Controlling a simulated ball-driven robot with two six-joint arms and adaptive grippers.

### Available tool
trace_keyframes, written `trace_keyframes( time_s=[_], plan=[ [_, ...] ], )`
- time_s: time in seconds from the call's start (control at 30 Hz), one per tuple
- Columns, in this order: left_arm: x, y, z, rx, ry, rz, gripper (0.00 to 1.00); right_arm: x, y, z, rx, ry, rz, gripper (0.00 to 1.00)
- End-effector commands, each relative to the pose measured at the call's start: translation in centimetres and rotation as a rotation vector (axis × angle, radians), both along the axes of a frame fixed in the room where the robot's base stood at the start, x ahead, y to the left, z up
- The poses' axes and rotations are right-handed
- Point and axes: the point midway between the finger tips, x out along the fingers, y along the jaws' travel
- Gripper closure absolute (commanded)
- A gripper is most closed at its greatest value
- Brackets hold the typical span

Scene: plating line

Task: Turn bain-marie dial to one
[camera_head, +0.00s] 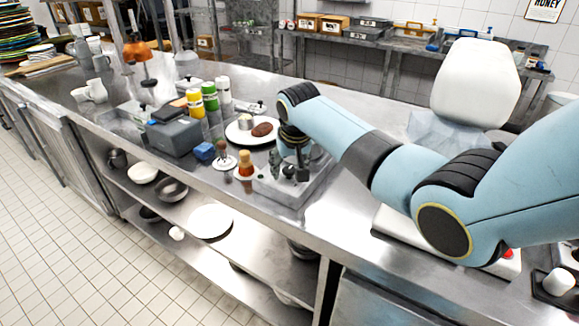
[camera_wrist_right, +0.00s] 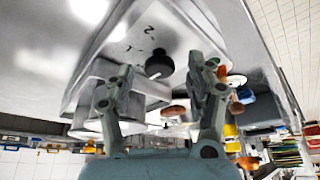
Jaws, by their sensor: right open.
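The bain-marie (camera_head: 296,206) is a low steel unit at the front edge of the counter. Its round black dial (camera_wrist_right: 159,65) shows in the right wrist view, on a pale panel with a "2" and other small marks. I cannot read the dial's setting clearly. My right gripper (camera_wrist_right: 160,72) is open, with one finger on each side of the dial in that view and visible gaps between. In the head view the right gripper (camera_head: 289,165) points down over the bain-marie, and the wrist partly hides the unit. My left gripper is out of view.
A white plate (camera_head: 236,139) with brown food lies behind the bain-marie. The counter's front edge is close.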

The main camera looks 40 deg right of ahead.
Motion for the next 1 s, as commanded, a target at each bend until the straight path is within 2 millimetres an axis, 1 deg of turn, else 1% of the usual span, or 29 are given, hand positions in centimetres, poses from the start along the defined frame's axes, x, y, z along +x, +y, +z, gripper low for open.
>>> trace_keyframes(
  time_s=[0.1,0.33,0.37,0.77,0.8,1.0],
  plan=[
    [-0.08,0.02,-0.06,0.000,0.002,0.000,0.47,0.18,-0.06,-0.53,0.000,0.000,0.001,0.45],
    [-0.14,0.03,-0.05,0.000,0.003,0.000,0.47,0.19,-0.08,-0.60,0.000,0.000,0.001,0.45],
    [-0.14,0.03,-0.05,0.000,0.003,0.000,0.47,0.19,-0.08,-0.60,0.000,0.000,0.001,0.46],
    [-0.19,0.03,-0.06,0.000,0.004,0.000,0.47,0.18,-0.08,-0.58,0.000,0.000,0.001,0.98],
    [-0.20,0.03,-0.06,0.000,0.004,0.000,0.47,0.18,-0.08,-0.58,0.000,0.000,0.001,1.00],
    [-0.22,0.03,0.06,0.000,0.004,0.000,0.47,0.19,-0.03,-0.55,0.001,0.001,-0.016,1.00]
  ],
)
